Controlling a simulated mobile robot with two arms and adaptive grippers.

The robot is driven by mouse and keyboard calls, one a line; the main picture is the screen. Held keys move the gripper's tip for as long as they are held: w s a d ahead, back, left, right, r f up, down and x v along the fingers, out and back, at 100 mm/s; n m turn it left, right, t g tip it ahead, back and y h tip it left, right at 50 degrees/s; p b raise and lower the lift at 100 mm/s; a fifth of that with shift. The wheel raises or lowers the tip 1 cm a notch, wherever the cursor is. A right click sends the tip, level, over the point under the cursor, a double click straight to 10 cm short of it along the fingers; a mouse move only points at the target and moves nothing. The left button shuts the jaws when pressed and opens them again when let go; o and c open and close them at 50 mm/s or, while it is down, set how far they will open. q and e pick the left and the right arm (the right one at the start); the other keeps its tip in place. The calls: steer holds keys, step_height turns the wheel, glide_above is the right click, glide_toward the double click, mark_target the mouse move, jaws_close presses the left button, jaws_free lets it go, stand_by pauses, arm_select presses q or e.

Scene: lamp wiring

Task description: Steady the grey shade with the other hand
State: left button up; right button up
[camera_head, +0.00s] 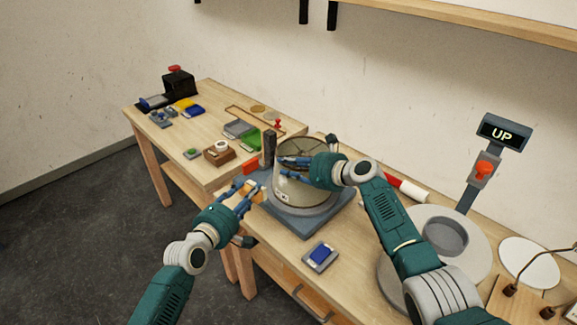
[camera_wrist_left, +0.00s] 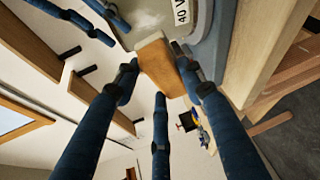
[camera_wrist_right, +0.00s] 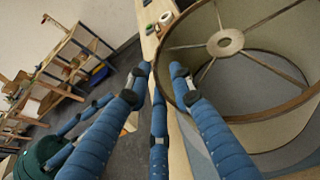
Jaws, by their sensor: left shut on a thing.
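The grey shade (camera_head: 291,193) stands upright on a dark square base (camera_head: 300,223), with its open top and spoked ring facing up. Its spoked ring (camera_wrist_right: 225,42) and rim fill the upper right of the right wrist view. My right gripper (camera_head: 287,168) is at the top of the shade, its fingers spread apart. In the right wrist view, one finger overlaps the rim; contact is unclear. My left gripper (camera_head: 253,189) is shut on a wooden block (camera_wrist_left: 160,64), close beside the shade's lower left side. The shade's printed label (camera_wrist_left: 181,11) shows just beyond the block.
A dark post (camera_head: 268,147) stands behind the base's left corner. A small blue-topped box (camera_head: 320,256) lies in front. The left table (camera_head: 216,112) holds small parts.

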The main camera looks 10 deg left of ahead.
steer(key=shift+a, duration=0.15)
jaws_close()
steer(key=shift+f, duration=0.15)
stand_by(1.1)
